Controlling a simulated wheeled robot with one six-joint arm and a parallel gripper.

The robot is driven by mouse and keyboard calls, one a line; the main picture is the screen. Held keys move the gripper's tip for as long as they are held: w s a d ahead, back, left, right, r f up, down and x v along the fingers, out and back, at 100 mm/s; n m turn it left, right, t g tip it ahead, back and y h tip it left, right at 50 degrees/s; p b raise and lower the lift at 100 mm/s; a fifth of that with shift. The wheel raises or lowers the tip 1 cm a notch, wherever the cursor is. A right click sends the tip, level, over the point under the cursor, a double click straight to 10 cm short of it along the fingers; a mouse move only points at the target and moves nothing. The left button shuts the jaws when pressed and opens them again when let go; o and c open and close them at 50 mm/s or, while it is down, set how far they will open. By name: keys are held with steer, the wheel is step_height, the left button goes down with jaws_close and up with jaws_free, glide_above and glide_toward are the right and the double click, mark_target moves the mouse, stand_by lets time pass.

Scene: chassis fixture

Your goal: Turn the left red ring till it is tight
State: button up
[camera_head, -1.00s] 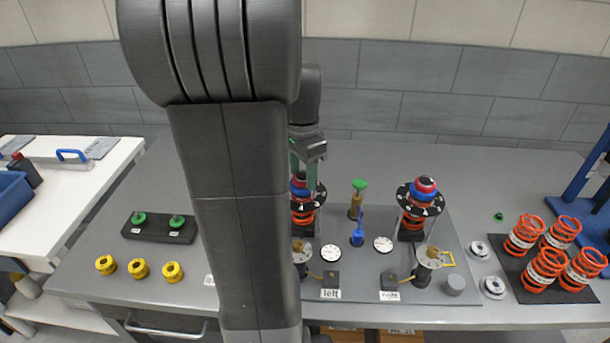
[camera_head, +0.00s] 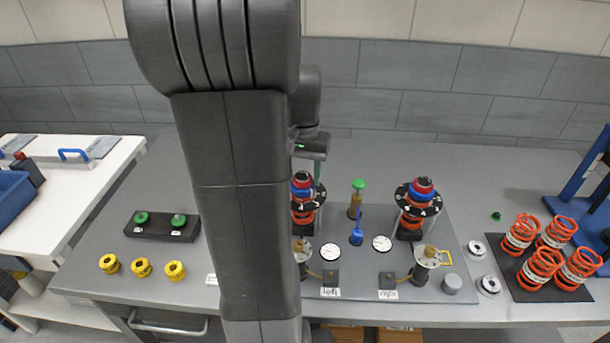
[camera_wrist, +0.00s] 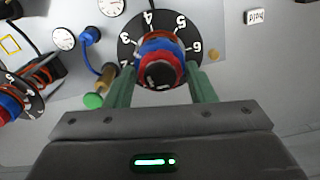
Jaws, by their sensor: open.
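The left red ring (camera_wrist: 160,66) sits on top of the left post, above a blue ring (camera_wrist: 151,45) and a black numbered dial (camera_wrist: 128,24). In the head view the left red ring (camera_head: 302,176) shows just below my gripper, partly beside my arm. My gripper (camera_wrist: 162,72) is open. Its green fingers lie on either side of the red ring in the wrist view. I cannot tell whether they touch it.
The right post with its own red ring (camera_head: 423,184) stands to the right. Orange springs (camera_head: 540,268) stand far right, yellow rings (camera_head: 141,267) at left.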

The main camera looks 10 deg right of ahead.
steer(key=n+p, duration=0.1)
steer(key=n, duration=0.5)
steer(key=shift+n+p, duration=0.5)
steer(key=shift+n, duration=3)
